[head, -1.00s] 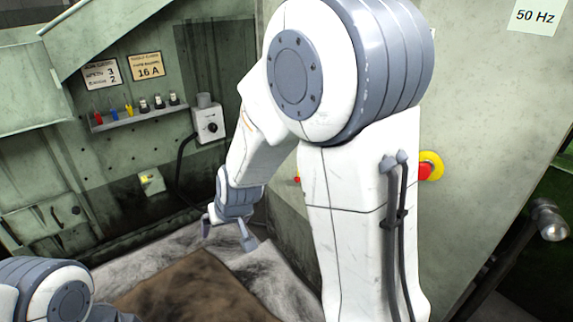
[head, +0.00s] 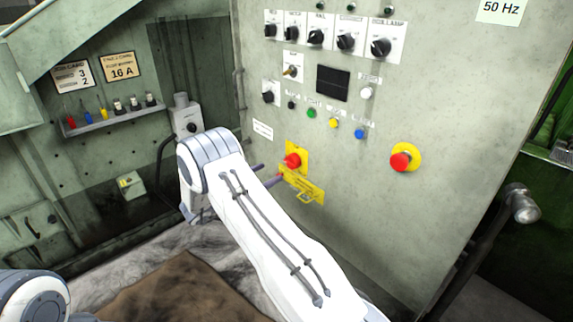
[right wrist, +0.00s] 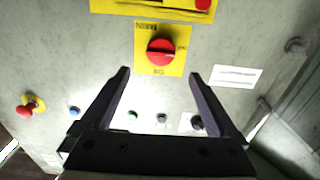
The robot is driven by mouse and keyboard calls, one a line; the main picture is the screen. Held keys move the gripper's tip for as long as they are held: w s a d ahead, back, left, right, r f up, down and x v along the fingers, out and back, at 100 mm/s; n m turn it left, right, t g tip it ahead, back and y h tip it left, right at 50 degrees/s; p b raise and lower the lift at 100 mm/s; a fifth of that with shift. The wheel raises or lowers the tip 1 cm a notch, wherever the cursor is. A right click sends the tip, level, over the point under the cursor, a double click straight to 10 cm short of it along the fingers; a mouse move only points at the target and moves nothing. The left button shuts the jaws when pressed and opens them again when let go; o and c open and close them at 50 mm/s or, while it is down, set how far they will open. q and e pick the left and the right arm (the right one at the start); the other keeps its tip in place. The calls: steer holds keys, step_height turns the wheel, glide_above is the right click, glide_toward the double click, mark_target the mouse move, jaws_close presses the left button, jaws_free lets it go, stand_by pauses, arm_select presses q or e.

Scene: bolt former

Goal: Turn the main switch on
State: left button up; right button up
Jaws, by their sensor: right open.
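The main switch is a red rotary knob on a yellow square plate (head: 292,160) on the grey cabinet front. My right gripper (head: 267,174) points at the panel just left of the switch, fingers apart. In the right wrist view the gripper (right wrist: 160,75) is open and empty, and does not touch the knob. My left gripper is not in view.
A yellow label (head: 305,190) is just below the switch. A red emergency button (head: 402,161) on a yellow disc is to the right. Black selectors (head: 345,42) and small coloured buttons (head: 334,123) are above. A grey-brown mat (head: 170,292) lies below.

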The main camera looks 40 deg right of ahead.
mark_target(290, 162)
steer(key=d, duration=0.6)
steer(key=d+b, duration=0.1)
steer(key=d, duration=0.2)
steer(key=shift+w, duration=0.4)
steer(key=c, duration=1.4)
steer(key=shift+o, duration=0.2)
